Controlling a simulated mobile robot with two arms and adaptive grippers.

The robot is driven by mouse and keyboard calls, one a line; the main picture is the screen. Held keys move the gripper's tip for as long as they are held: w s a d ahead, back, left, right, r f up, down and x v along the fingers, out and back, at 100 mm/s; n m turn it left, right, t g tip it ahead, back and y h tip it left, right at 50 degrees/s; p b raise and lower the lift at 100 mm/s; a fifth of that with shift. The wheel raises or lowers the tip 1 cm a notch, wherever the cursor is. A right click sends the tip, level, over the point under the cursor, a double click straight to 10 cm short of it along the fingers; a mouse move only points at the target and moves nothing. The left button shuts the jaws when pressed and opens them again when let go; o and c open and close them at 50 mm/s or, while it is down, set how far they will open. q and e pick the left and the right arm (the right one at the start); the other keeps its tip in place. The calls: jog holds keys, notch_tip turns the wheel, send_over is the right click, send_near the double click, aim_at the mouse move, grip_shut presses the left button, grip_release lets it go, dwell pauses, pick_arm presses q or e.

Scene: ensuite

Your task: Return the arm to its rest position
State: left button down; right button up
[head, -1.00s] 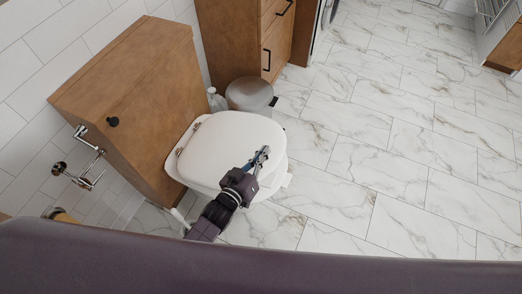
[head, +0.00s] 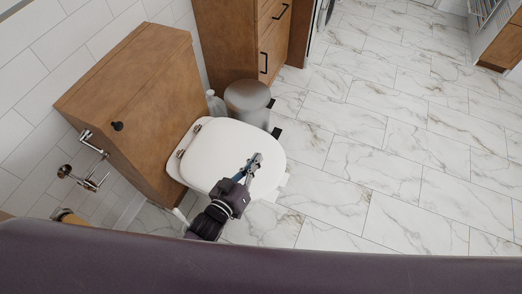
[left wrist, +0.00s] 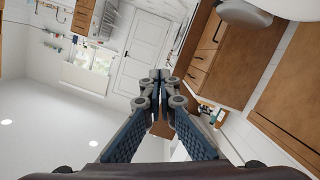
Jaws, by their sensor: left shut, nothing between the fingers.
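My left gripper (head: 251,167) shows in the head view over the white toilet lid (head: 235,150), which is closed. The gripper is shut with nothing in it. It appears above the lid; I cannot tell whether it touches. In the left wrist view the two blue-padded fingers of my left gripper (left wrist: 160,78) meet at the tips, with the room behind them appearing tilted. My right gripper does not show in either view.
A wooden cistern cabinet (head: 135,100) stands behind the toilet. The marble floor (head: 400,150) at right is clear.

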pick_arm(q)
jog(key=shift+v, duration=2.2)
jog(key=shift+d+f, duration=0.15)
jog(key=s+a+f+m+g+y, duration=0.15)
jog(key=s+a+f+g, duration=0.35)
jog(key=f, duration=0.8)
jog(key=s+a+f+n+g+y, duration=0.1)
jog(key=s+a+f+y, duration=0.4)
jog(key=f, duration=0.7)
jog(key=s+a+f+g, duration=0.2)
jog(key=s+f, duration=0.2)
jog(key=s, duration=0.4)
jog(key=s+a+f+m+g, duration=0.1)
jog(key=s+a+f+g, duration=0.1)
jog(key=s+f, duration=0.3)
jog(key=s+a+f+m+g, duration=0.1)
jog(key=s+f, duration=0.4)
jog(key=s, duration=0.7)
jog(key=shift+s+a+g, duration=0.3)
jog(key=shift+a+g, duration=0.55)
jog(key=shift+g, duration=0.35)
jog(key=shift+f, duration=0.1)
